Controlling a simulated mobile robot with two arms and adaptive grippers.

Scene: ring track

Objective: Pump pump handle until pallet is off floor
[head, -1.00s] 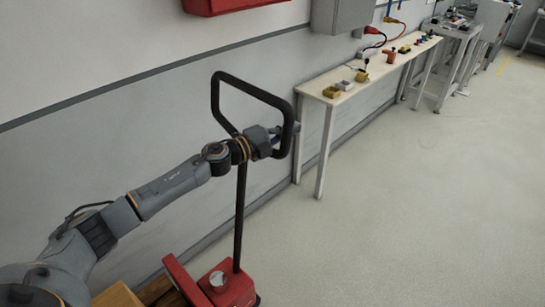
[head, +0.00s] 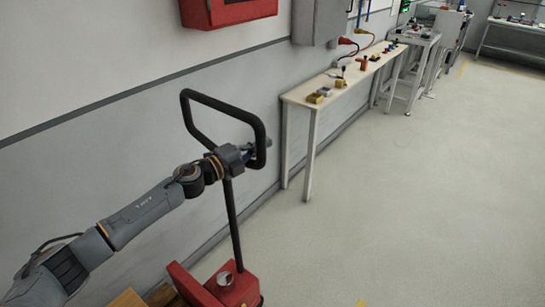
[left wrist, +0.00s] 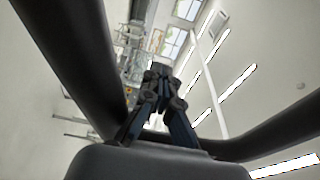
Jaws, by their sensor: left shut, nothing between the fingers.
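The black pump handle (head: 232,222) rises from the red pump base (head: 231,290) and ends in a loop. It leans slightly to the left at the top. My left gripper (head: 268,144) reaches through the loop near its lower right corner. Its fingers are shut with nothing between them, and they also show in the left wrist view (left wrist: 162,75) with the dark loop bars around them. Whether the gripper touches the bar cannot be told. Part of a wooden pallet (head: 128,299) shows at the bottom left; its underside and the floor below it are out of view. My right gripper is not in view.
A long narrow table (head: 310,99) with small blocks and tools stands along the wall to the right. A red wall box (head: 230,8) and a grey cabinet (head: 318,20) hang above. The floor (head: 400,190) at the right is clear.

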